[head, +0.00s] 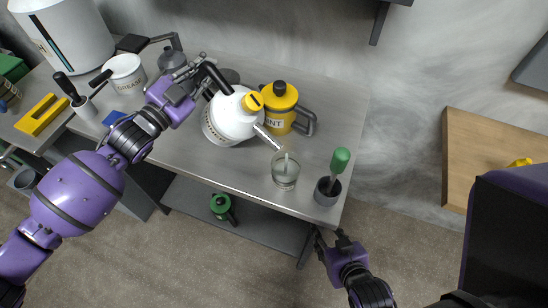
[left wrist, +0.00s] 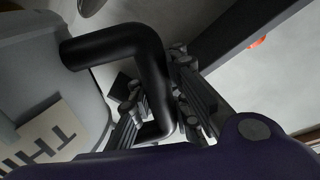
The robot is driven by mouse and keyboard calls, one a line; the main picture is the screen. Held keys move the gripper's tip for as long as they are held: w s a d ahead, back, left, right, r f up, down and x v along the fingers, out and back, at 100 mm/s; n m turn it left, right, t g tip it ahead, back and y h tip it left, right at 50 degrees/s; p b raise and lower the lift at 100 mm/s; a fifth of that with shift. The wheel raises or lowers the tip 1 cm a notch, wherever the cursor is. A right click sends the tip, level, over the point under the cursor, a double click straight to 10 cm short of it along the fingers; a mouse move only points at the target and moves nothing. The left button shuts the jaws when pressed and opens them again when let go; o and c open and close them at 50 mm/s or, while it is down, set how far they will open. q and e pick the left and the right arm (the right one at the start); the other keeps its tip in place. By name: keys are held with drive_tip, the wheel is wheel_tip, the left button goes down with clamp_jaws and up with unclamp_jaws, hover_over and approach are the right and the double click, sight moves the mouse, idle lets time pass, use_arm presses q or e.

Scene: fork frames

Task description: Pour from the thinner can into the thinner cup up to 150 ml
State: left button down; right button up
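The thinner can (head: 228,118) is white with a yellow cap and a pale spout, and it looks tilted to the right. My left gripper (head: 190,82) is shut on its black handle; the left wrist view shows the handle (left wrist: 150,65) between the fingers, and part of the label (left wrist: 55,140). The spout tip is just above and left of the clear glass cup (head: 285,175), near the bench's front edge. A pale streak shows in the cup; I cannot tell the liquid level. My right gripper (head: 332,238) is empty, in front of the bench, and appears open.
A yellow paint can (head: 280,110) with a dark handle stands right behind the thinner can. A dark cup (head: 327,192) with a green-handled tool stands right of the glass. Pots, a white container (head: 65,35) and a yellow block (head: 40,115) crowd the left.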

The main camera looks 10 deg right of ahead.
drive_tip(key=shift+w+r, duration=0.3)
drive_tip(key=shift+r, duration=0.15)
idle(1.9)
drive_tip(key=shift+f, duration=0.1)
